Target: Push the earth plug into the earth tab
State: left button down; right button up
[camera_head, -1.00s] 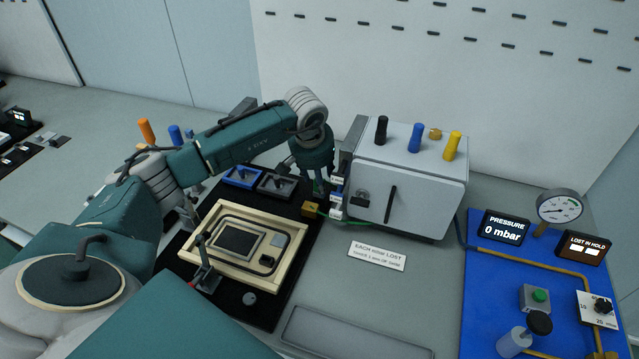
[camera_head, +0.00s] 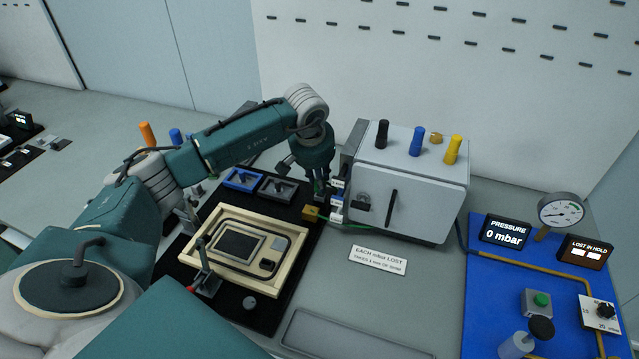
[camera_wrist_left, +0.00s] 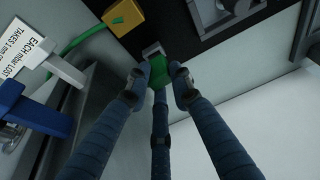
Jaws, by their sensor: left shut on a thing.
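My left gripper (camera_head: 321,190) is low beside the left side of the light grey box, at the edge of the black board. In the left wrist view its fingers (camera_wrist_left: 160,84) are closed around a small green plug (camera_wrist_left: 158,72), which I take for the earth plug. A small silver tab (camera_wrist_left: 152,49) shows just beyond the plug, in line with it. I cannot tell whether plug and tab touch or overlap. The fingers hide part of the plug. In the head view plug and tab are too small to make out clearly. My right gripper is not in view.
A yellow block (camera_head: 311,213) with a green wire (camera_head: 330,219) sits near the gripper. The grey box (camera_head: 427,190) with black, blue and yellow posts stands right of it. A cream-framed panel (camera_head: 193,259) lies on the black board. A blue pressure station (camera_head: 480,290) is at right.

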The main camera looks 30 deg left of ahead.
pick_arm(q)
notch_tip(320, 180, up, 19)
jog(key=b, duration=0.2)
jog(key=shift+f, duration=0.15)
jog(key=c, duration=2.4)
grip_release()
grip_shut()
